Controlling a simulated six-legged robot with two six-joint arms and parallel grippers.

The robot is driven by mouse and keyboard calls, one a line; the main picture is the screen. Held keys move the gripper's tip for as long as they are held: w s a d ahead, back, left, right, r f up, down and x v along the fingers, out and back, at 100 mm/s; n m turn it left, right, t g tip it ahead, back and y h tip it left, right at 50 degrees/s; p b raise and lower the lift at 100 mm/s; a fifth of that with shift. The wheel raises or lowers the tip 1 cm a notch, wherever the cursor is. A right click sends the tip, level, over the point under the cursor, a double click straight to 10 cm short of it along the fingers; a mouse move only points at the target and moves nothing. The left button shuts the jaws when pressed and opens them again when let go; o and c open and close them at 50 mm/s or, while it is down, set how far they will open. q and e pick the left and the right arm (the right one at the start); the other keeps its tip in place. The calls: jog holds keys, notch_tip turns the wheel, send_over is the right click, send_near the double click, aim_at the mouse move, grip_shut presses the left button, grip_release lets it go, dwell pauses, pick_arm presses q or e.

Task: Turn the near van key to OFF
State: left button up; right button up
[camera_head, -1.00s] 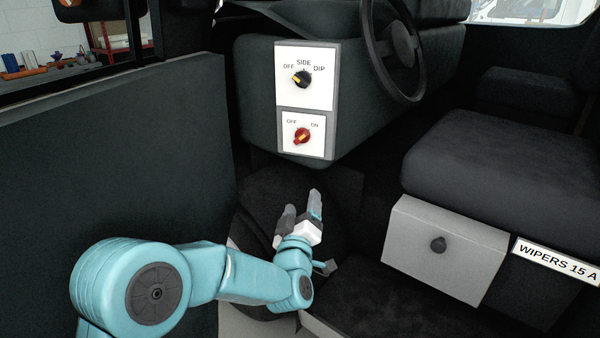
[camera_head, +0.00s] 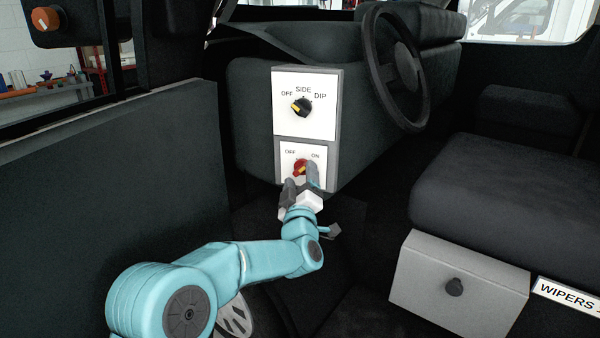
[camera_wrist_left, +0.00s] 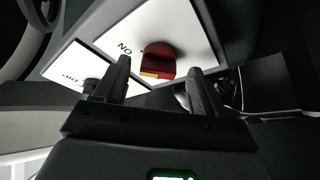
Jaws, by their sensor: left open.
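The near van key is a red knob (camera_head: 299,168) with a yellow mark, on a white plate (camera_head: 284,178) labelled OFF at left and ON at right. I cannot tell exactly which label its mark points to. My left gripper (camera_head: 301,177) is open just in front of it and partly covers the knob and plate. In the left wrist view the red knob (camera_wrist_left: 158,56) shows between and beyond the two fingers (camera_wrist_left: 160,72), close to the ON label. I cannot tell whether the fingers touch it. My right gripper is not in view.
Above is a black knob (camera_head: 300,107) on a plate marked OFF, SIDE and DIP. The steering wheel (camera_head: 395,70) is at upper right, the seat (camera_head: 515,195) at right with a grey box (camera_head: 458,285) under it. A dark door panel (camera_head: 110,210) stands at left.

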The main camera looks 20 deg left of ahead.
pick_arm(q)
jog(key=shift+w+r, duration=0.15)
jog(key=shift+w, duration=0.2)
jog(key=shift+a+r, duration=0.1)
jog(key=shift+r, duration=0.1)
jog(key=shift+w+f, duration=0.15)
jog(key=shift+w, duration=0.05)
jog(key=c, duration=1.1)
jog(key=shift+o, duration=0.2)
